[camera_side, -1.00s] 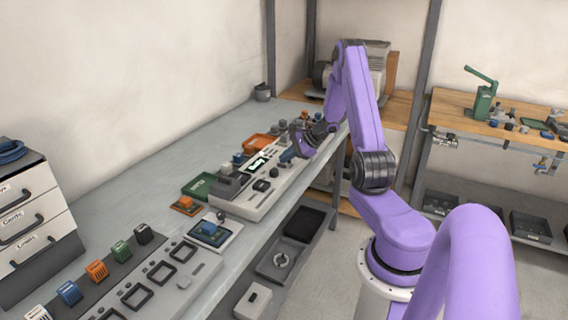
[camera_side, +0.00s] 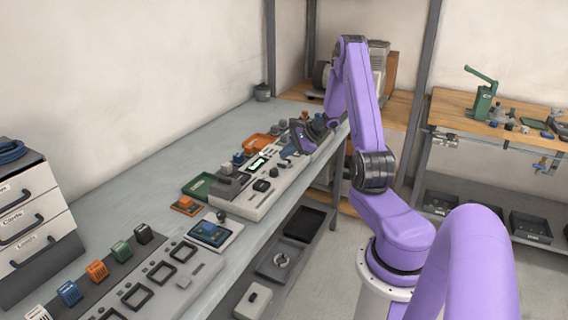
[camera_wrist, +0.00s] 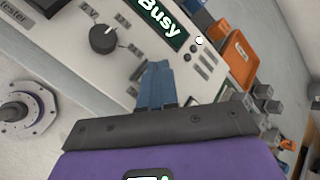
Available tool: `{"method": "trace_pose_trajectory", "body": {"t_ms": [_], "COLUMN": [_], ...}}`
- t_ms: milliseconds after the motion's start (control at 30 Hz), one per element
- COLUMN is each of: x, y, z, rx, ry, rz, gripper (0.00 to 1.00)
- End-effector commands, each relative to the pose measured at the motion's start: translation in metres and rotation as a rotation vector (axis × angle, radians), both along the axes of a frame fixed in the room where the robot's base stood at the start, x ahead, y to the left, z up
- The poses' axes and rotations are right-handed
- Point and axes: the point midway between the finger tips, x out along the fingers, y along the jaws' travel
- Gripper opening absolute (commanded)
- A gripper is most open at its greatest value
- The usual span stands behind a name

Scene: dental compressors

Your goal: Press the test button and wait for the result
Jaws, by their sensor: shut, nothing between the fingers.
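The tester (camera_side: 262,199) is a long pale grey panel on the bench in the side view. Its display (camera_wrist: 160,16) reads "Busy" in the wrist view, and the lit display (camera_side: 257,164) is small in the side view. A black knob (camera_wrist: 104,39) sits left of the display, and a white round light or button (camera_wrist: 199,40) sits to its lower right. My gripper (camera_wrist: 157,67) has its blue fingers shut together and empty over the panel, below the display. It is at the tester's far end in the side view (camera_side: 291,152). I cannot tell which control is the test button, or whether the fingertips touch the panel.
An orange tray (camera_wrist: 238,56) lies beside the tester, and a green tray (camera_side: 199,187) lies behind it. A blue module (camera_side: 209,229) on a pale plate sits nearer the camera. Colored blocks line a rack at front left. Drawers (camera_side: 28,225) stand at far left. The bench's back strip is clear.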

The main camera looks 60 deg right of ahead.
Motion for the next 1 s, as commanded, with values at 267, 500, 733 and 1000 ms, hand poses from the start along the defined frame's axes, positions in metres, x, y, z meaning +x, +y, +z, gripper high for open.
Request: {"method": "trace_pose_trajectory", "body": {"t_ms": [267, 500, 733, 1000], "x": [0.000, 0.000, 0.000, 0.000], "y": [0.000, -0.001, 0.000, 0.000], "z": [0.016, 0.036, 0.050, 0.050], "rx": [-0.002, -0.003, -0.002, 0.000], "ry": [-0.003, -0.002, -0.001, 0.000], "rz": [0.000, 0.001, 0.001, 0.000], "gripper": [0.00, 0.00, 0.00, 0.00]}}
